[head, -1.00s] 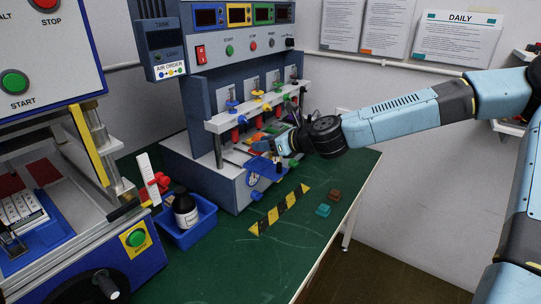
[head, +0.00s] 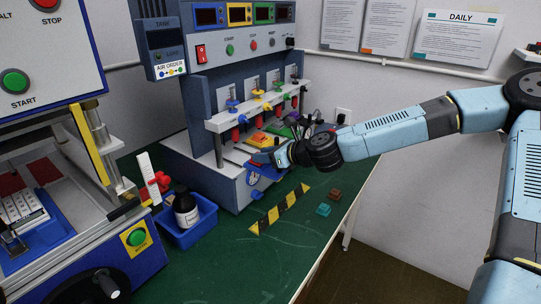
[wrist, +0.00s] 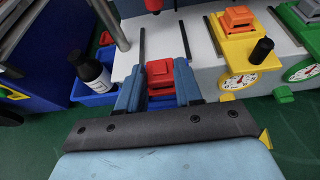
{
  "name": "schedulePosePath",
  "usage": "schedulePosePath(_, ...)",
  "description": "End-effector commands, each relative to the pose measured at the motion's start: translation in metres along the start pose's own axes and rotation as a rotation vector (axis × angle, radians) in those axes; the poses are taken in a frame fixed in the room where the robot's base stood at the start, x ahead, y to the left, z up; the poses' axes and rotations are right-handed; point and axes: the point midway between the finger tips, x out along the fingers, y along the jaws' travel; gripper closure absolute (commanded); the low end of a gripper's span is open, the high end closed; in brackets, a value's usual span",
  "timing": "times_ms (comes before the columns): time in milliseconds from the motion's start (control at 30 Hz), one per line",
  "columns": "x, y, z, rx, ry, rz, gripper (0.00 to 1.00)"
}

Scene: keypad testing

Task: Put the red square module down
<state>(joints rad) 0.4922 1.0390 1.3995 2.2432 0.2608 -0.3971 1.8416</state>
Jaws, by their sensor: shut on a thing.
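The red square module (wrist: 160,74) sits between the two blue fingers of my gripper (wrist: 159,88) in the wrist view. The fingers are shut on its sides. A blue part shows just below the module, and I cannot tell whether the module rests on it. In the head view my gripper (head: 268,157) is low at the front of the test machine, over the blue station (head: 254,179) with its dial. The module is not clearly visible there, mostly hidden by the gripper.
The yellow station (wrist: 240,52) with an orange module (wrist: 236,18) and black knob stands to the right, with the green station (wrist: 304,70) beyond. A blue bin (head: 203,220) holding a dark bottle (head: 185,209) is at left. Brown (head: 335,193) and teal (head: 323,209) blocks lie on the green table.

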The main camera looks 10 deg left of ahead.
Motion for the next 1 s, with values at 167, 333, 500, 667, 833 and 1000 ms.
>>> schedulePosePath(167,0.002,0.000,-0.004,0.001,0.000,0.000,1.00)
schedulePosePath(333,0.002,0.000,-0.004,0.000,0.000,-0.001,0.51)
schedulePosePath(500,0.002,0.000,-0.004,0.000,0.000,-0.001,0.39)
schedulePosePath(667,0.001,0.000,-0.004,0.000,0.000,-0.001,0.39)
schedulePosePath(833,-0.001,0.000,0.001,-0.002,-0.001,-0.001,0.39)
schedulePosePath(1000,-0.016,-0.001,0.005,0.001,0.000,-0.003,0.39)
